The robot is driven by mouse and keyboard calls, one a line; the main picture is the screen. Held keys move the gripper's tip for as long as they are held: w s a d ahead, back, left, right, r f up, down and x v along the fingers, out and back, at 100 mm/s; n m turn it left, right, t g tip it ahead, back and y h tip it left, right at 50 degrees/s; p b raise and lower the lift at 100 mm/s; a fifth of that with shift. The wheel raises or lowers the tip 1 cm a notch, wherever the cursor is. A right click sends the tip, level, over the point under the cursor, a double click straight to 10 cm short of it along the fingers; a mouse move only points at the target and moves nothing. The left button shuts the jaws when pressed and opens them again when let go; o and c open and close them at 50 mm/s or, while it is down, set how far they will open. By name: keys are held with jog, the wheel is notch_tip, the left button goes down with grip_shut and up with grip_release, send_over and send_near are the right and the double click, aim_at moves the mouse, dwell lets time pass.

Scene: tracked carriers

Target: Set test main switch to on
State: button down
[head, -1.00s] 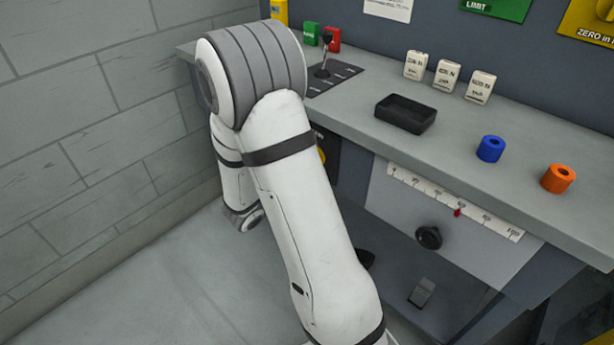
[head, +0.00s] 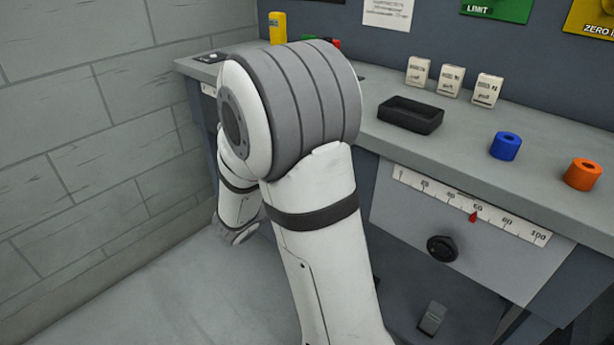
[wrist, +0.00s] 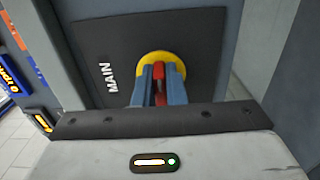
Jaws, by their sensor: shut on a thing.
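In the wrist view a red switch handle (wrist: 160,98) stands on a round yellow base (wrist: 149,61). The base sits on a dark plate (wrist: 100,45) marked MAIN. My gripper (wrist: 160,74) has its two blue-grey fingers shut on the red handle, one on each side. The fingers hide part of the handle, and I cannot read an on or off mark. In the head view my arm hides the gripper and the main switch.
A grey bench (head: 470,160) carries a black tray (head: 410,114), several white blocks, a blue ring (head: 505,146) and an orange ring (head: 583,174). Below are a scale (head: 430,191) with a red pointer and a black knob (head: 442,248). A brick wall (head: 80,150) stands left; floor beside it is clear.

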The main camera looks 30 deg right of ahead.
jog(key=shift+s+d, duration=0.1)
jog(key=shift+s, duration=0.05)
jog(key=c, duration=1.5)
grip_release()
jog(key=p+v, duration=0.1)
jog(key=v, duration=0.6)
jog(key=shift+a+p, duration=0.35)
jog(key=shift+a, duration=0.05)
jog(key=shift+s+r, duration=0.1)
